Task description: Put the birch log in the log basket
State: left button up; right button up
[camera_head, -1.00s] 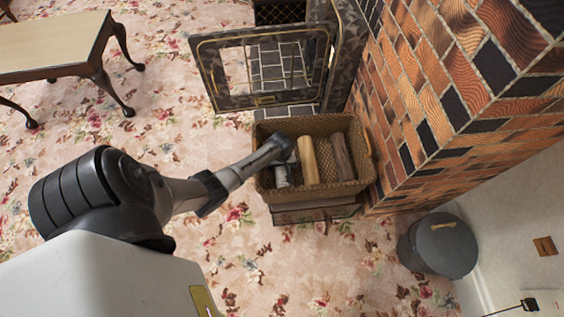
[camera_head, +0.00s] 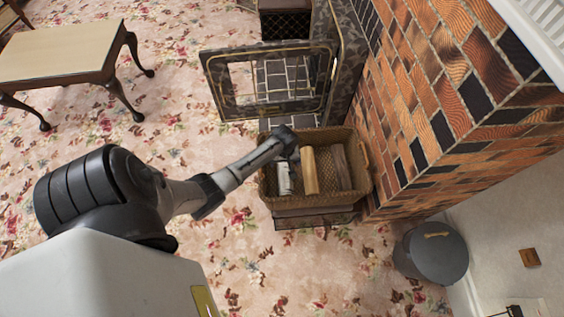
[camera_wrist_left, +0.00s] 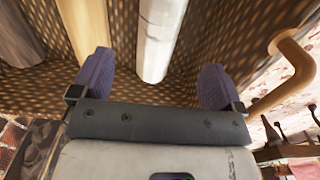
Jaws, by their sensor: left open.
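The pale, white-barked birch log (camera_head: 284,178) lies inside the woven log basket (camera_head: 318,200), at its left side. In the left wrist view the birch log (camera_wrist_left: 160,35) extends between the directions of my two purple-grey fingers and rests against the basket weave. My left gripper (camera_head: 288,143) is over the basket's upper left part, near the log's far end. In the wrist view this gripper (camera_wrist_left: 156,82) is open, its fingers spread wide with nothing clasped between them. My right gripper is not in view.
A yellowish log (camera_head: 310,171) and a brown log (camera_head: 341,166) lie in the basket to the right of the birch. A framed fireplace door (camera_head: 215,85) stands open behind. A brick wall (camera_head: 440,95) rises on the right. A grey lidded bin (camera_head: 432,255) stands at lower right.

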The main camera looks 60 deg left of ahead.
pick_arm(q)
jog(key=s+d+r+m+t, duration=0.3)
jog(key=s+d+r+m, duration=1.2)
jog(key=d, duration=0.7)
notch_tip(320, 180, up, 3)
jog(key=s, duration=0.2)
jog(key=shift+s+r+t, duration=0.2)
jog(key=shift+s+t, duration=0.1)
jog(key=shift+s, duration=0.05)
